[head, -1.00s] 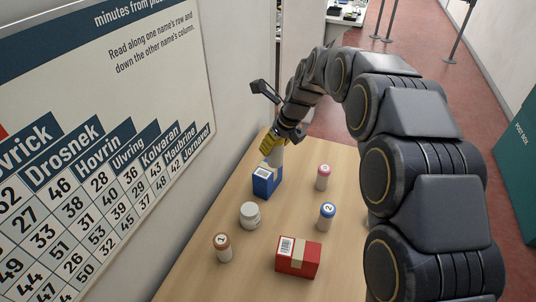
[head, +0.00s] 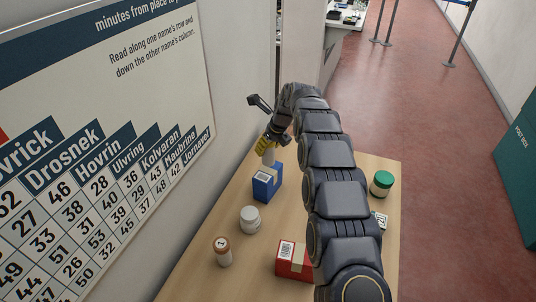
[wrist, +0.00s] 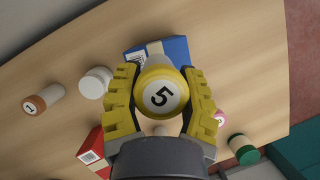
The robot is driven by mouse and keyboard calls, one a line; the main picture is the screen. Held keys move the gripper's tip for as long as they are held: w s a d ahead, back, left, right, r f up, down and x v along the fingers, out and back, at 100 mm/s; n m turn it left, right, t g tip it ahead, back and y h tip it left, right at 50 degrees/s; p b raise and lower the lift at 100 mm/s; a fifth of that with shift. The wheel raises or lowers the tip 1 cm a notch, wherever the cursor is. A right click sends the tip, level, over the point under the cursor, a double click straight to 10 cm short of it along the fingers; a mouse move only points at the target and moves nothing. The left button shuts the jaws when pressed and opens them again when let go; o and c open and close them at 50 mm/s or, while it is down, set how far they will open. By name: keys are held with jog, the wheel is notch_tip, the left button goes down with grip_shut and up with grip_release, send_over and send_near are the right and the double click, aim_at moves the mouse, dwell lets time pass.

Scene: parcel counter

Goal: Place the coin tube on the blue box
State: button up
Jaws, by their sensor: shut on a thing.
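The coin tube (wrist: 161,96), with a yellow cap marked 5, is held between the yellow fingers of my gripper (wrist: 160,88). In the head view my gripper (head: 265,146) is at the far left of the counter, and the pale lower part of the tube (head: 269,158) shows under it. The blue box (head: 266,186) stands just below the tube, with a white label and a tan strip on its top. It also shows behind the tube in the wrist view (wrist: 178,49). I cannot tell whether the tube touches the box.
A white jar (head: 250,219), an orange-capped tube (head: 223,250) marked 1 and a red box (head: 290,262) stand nearer. A green-lidded jar (head: 382,184) is at the right. A pink-capped tube (wrist: 220,117) shows in the wrist view. The wall board (head: 100,120) borders the left.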

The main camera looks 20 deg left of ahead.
aim_at(268, 155)
jog(key=shift+w+f, duration=0.1)
jog(key=shift+f, duration=1.5)
jog(key=shift+f, duration=0.15)
jog(key=o, duration=1.1)
jog(key=shift+c, duration=0.2)
jog(key=v, duration=1.1)
jog(key=shift+r, duration=0.3)
jog(key=shift+d+r, duration=0.2)
jog(key=shift+r, duration=0.05)
